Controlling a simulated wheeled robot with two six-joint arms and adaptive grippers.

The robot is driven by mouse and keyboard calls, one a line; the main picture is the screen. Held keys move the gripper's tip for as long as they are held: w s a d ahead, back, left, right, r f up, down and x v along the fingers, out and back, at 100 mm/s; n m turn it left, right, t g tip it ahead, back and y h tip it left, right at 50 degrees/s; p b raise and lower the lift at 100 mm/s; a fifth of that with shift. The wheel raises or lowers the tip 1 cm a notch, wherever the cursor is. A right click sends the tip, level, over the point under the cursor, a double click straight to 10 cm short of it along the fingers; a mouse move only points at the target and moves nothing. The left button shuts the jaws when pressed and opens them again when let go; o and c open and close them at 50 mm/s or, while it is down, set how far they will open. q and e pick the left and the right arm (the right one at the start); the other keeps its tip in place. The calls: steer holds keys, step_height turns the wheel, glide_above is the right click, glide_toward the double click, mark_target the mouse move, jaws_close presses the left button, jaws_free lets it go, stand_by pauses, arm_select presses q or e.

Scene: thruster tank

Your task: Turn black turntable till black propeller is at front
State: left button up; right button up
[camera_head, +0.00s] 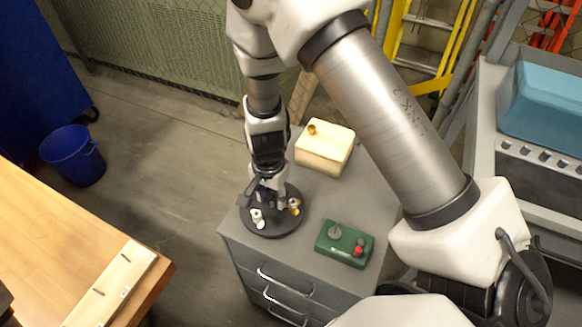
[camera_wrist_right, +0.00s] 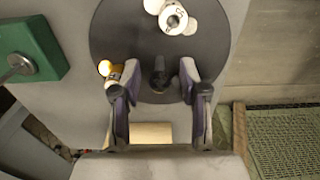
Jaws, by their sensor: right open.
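The black turntable (camera_head: 272,228) is a round dark disc on top of a grey cabinet; it also shows in the right wrist view (camera_wrist_right: 112,32). A white propeller piece (camera_head: 257,218) stands at its front left, and shows in the wrist view (camera_wrist_right: 172,17). A brass-coloured piece (camera_head: 294,206) stands at its right, also in the wrist view (camera_wrist_right: 106,69). A dark upright piece, seemingly the black propeller (camera_wrist_right: 159,75), stands toward the back, between the spread fingers of my right gripper (camera_wrist_right: 159,82). My right gripper (camera_head: 268,190) is open, pointing down over the turntable's back part. My left gripper is out of view.
A green control box (camera_head: 344,244) with a red button and grey knob stands right of the turntable. A cream box (camera_head: 324,150) with a brass knob stands behind. A wooden table (camera_head: 60,225) is at left, a blue bucket (camera_head: 75,157) on the floor.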

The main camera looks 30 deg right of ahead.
steer(key=shift+c, duration=0.6)
jaws_close()
steer(key=shift+f+n+b, duration=0.1)
steer(key=shift+n+b, duration=0.2)
steer(key=shift+n, duration=0.3)
steer(key=shift+n+b, duration=0.45)
steer(key=shift+n, duration=0.75)
steer(key=shift+n+b, duration=0.4)
steer(key=shift+n, duration=0.2)
steer(key=shift+s+n+b, duration=0.1)
steer(key=shift+n+b, duration=0.25)
steer(key=shift+n, duration=0.75)
